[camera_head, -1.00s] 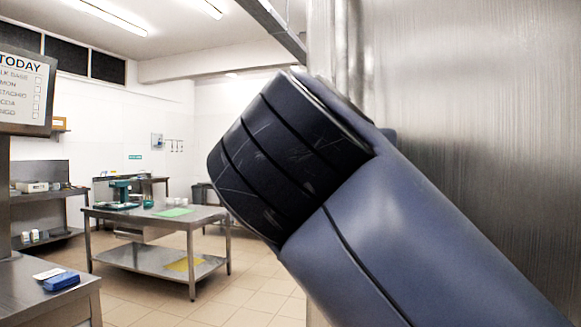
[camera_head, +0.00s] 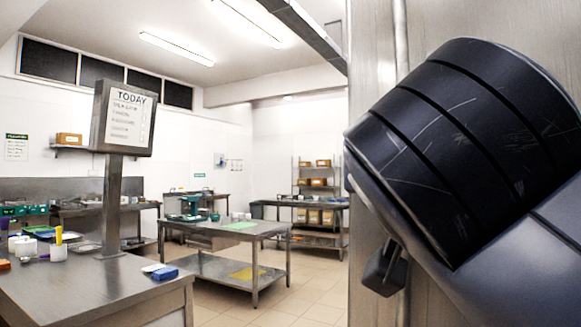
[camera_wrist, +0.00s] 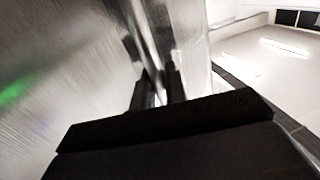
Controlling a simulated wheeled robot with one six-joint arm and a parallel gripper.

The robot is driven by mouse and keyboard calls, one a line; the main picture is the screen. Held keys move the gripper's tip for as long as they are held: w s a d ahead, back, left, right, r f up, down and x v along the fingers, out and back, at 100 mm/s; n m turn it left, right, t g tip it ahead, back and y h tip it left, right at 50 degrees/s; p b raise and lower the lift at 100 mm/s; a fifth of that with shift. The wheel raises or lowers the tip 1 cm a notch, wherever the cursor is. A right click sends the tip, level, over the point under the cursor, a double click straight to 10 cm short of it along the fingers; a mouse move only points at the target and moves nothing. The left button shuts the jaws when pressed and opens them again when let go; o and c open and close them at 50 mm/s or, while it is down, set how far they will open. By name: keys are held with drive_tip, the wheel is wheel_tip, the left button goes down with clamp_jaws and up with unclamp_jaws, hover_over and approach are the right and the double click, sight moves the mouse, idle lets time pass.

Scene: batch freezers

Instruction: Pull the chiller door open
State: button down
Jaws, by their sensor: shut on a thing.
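The chiller door (camera_head: 480,20) is a brushed steel panel at the right of the head view, largely covered by my arm. In the wrist view its steel face (camera_wrist: 60,70) fills the left side. The upright bar handle (camera_wrist: 153,45) runs down between the fingers of my gripper (camera_wrist: 157,92), which is shut on it. In the head view, part of the handle (camera_head: 401,35) shows above my arm. A dark part of my gripper (camera_head: 385,272) shows low beside the steel. How far the door stands open cannot be told.
A steel counter (camera_head: 120,290) with a TODAY sign (camera_head: 125,118) and a blue item (camera_head: 165,273) stands at the left. A steel table (camera_head: 255,238) stands in mid-room. Tiled floor (camera_head: 300,300) is clear between them and the steel panel.

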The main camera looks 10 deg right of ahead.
drive_tip(key=shift+s, duration=0.15)
drive_tip(key=c, duration=1.5)
unclamp_jaws()
drive_tip(key=shift+c, duration=0.2)
wheel_tip(320, 180, up, 10)
drive_tip(key=p, duration=0.3)
drive_tip(key=shift+p, duration=0.35)
wheel_tip(320, 180, down, 10)
drive_tip(key=b, duration=0.3)
drive_tip(key=shift+w+b, duration=0.2)
drive_tip(key=shift+b, duration=0.15)
